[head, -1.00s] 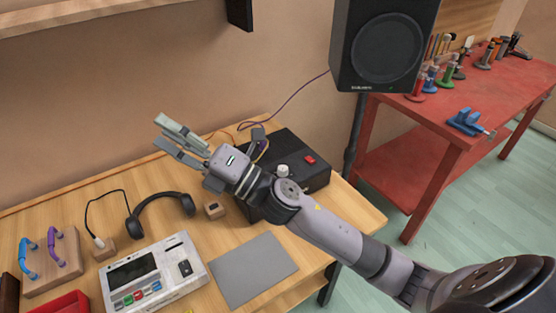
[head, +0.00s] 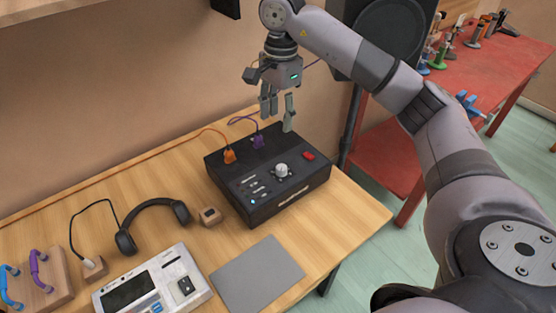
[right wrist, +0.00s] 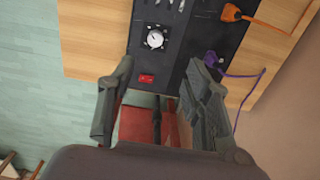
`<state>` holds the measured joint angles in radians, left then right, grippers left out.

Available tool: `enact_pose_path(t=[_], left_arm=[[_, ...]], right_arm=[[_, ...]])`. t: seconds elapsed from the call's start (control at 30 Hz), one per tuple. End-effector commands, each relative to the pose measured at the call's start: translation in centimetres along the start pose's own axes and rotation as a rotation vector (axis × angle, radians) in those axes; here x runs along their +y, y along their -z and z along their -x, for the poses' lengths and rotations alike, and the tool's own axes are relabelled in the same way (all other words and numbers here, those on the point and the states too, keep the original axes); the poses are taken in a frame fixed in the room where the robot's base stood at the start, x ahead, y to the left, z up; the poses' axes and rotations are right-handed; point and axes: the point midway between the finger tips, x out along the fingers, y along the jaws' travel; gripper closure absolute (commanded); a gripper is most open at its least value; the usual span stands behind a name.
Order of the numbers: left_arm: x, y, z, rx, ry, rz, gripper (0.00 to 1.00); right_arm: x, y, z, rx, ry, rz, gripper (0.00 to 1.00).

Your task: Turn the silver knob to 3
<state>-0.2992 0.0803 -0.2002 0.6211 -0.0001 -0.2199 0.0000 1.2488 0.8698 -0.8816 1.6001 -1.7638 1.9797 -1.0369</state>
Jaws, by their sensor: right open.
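The silver knob (head: 282,170) sits on top of a black box (head: 240,205) on the wooden table. In the right wrist view the knob (right wrist: 155,39) shows from above with marks around it, too small to read. My right gripper (head: 277,115) hangs pointing down above the back of the black box, apart from the knob. Its fingers are spread and empty, and in the right wrist view they (right wrist: 157,95) frame the floor and red furniture beyond the box. My left gripper is not in view.
A red switch (head: 309,156) is beside the knob. Orange (head: 229,156) and purple (head: 257,142) plugs with cables stand on the box's back left. Headphones (head: 150,215), a small wooden block (head: 209,215), a grey mat (head: 257,275) and a white device (head: 190,265) lie nearby.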

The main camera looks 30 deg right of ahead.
Motion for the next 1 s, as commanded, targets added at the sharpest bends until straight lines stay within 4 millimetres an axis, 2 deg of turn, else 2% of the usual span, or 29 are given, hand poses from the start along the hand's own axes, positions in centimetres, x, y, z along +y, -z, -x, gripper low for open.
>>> enact_pose_path(t=[0.1,0.27,0.37,0.8,1.0], left_arm=[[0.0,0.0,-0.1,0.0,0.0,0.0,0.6],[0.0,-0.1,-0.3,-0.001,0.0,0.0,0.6],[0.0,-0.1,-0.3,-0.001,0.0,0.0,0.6],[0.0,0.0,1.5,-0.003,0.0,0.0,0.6],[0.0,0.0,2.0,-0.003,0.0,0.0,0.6]], right_arm=[[0.3,1.1,0.2,0.033,-0.015,-0.007,0.54],[0.4,1.0,-1.6,0.031,-0.019,-0.006,0.54],[0.5,1.1,-3.3,0.031,-0.021,-0.008,0.54],[0.6,1.3,-12.6,0.029,-0.019,-0.007,0.54],[0.6,1.4,-15.6,0.029,-0.016,-0.007,0.54]])
